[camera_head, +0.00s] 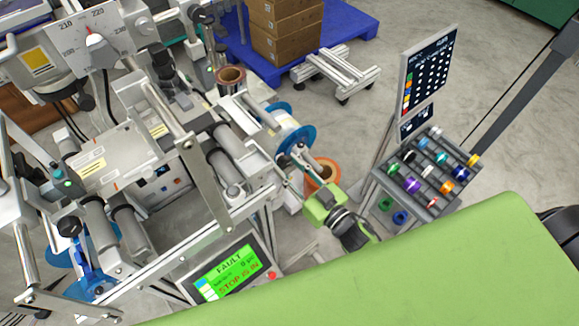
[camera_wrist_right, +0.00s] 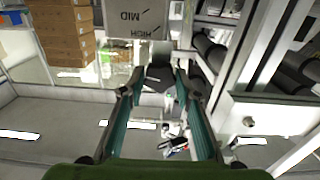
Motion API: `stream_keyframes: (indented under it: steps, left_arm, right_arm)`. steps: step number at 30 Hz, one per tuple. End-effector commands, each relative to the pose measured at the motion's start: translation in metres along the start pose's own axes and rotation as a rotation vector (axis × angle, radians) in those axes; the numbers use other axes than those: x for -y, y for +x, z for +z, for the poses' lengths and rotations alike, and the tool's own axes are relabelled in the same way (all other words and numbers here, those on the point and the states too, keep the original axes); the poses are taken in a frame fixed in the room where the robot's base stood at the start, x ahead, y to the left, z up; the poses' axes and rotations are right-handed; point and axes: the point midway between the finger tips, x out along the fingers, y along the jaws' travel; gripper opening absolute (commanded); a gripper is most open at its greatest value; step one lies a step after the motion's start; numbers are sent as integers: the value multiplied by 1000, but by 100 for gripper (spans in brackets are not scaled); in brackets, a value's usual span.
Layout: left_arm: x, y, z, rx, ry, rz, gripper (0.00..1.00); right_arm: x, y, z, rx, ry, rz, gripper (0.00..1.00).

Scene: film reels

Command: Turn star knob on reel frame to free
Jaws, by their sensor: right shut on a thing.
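The reel frame (camera_head: 190,247) is a metal machine filling the left half of the head view. My right gripper (camera_head: 298,152) reaches up to its right end, in front of a blue reel disc (camera_head: 304,134). In the right wrist view my right gripper (camera_wrist_right: 161,76) has both fingers closed in on a dark knob-like piece (camera_wrist_right: 160,73), which I take for the star knob. Its star shape and its turned position cannot be made out. In the head view the knob is too small or hidden to tell. My left gripper is not in view.
A display (camera_head: 228,272) reads FAULT and STOP IS IN. An orange-rimmed roll (camera_head: 328,170) stands close by the right gripper. A rack of coloured spools (camera_head: 430,170) stands to the right. Boxes (camera_head: 283,30) sit on a blue pallet (camera_head: 345,28).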

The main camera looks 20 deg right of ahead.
Motion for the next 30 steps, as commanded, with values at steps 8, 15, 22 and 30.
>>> stream_keyframes:
  steps: [8, 15, 22, 30]
  left_arm:
    - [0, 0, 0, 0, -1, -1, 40]
    - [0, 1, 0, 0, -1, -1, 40]
    - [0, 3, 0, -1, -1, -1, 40]
    - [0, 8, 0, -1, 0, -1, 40]
  right_arm:
    - [0, 0, 0, 0, -80, 0, 9]
    - [0, 0, 0, 0, -259, -1, 9]
    - [0, 0, 0, -2, -477, 0, 9]
    - [-1, 0, 0, -1, -734, 1, 9]
